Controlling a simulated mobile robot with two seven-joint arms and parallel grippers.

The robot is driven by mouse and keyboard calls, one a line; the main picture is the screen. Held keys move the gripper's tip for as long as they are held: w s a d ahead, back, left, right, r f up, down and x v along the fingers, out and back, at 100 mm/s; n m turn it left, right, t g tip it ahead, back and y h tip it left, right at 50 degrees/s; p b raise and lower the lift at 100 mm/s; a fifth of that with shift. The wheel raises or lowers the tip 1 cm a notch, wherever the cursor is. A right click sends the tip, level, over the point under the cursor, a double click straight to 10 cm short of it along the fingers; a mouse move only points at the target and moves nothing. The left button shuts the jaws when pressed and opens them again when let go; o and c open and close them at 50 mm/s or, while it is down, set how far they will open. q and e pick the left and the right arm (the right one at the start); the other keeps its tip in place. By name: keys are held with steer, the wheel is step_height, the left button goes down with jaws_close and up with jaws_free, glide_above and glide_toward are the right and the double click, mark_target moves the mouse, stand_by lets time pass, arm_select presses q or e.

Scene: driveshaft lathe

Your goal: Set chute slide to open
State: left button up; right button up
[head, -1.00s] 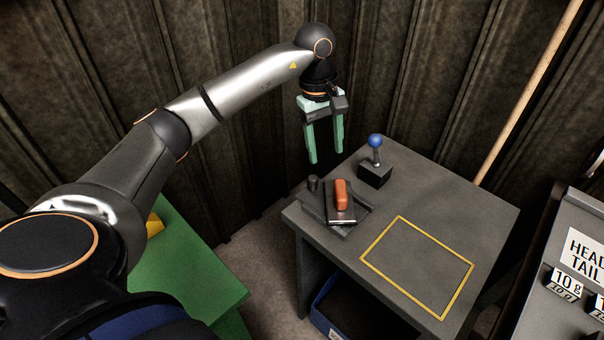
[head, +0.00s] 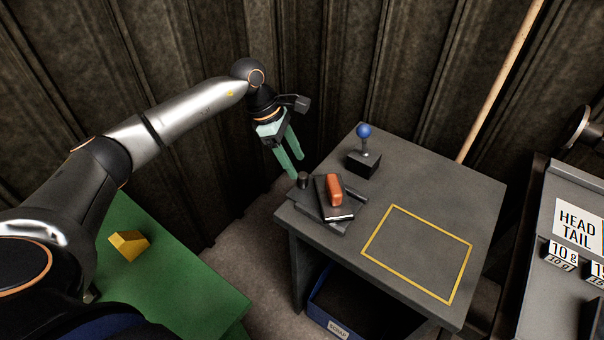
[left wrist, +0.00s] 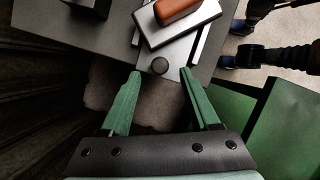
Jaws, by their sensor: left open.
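The chute slide is a dark flat plate (head: 342,211) with a pale front edge and an orange handle (head: 333,190). It lies on a grey base near the left corner of the dark table. A short black round knob (head: 303,180) stands at the base's left end. My left gripper (head: 297,168) is open and empty, its green fingers pointing down toward the knob. In the left wrist view the fingertips (left wrist: 160,73) sit either side of the knob (left wrist: 160,65) in the picture; whether they reach its height I cannot tell. The orange handle (left wrist: 176,8) shows beyond. My right gripper is not in view.
A blue-ball lever (head: 364,145) stands behind the slide. A yellow outlined square (head: 396,207) marks bare tabletop to the right. A blue bin (head: 318,306) sits below. A green table (head: 190,290) with a yellow block (head: 128,243) is at left. A corrugated wall stands close behind.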

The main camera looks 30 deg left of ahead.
mark_target(302, 174)
arm_select(q)
steer(key=x, duration=0.5)
steer(key=shift+d+f, duration=0.2)
steer(key=shift+f, duration=0.15)
steer(key=shift+c, duration=0.4)
jaws_close()
stand_by(0.7)
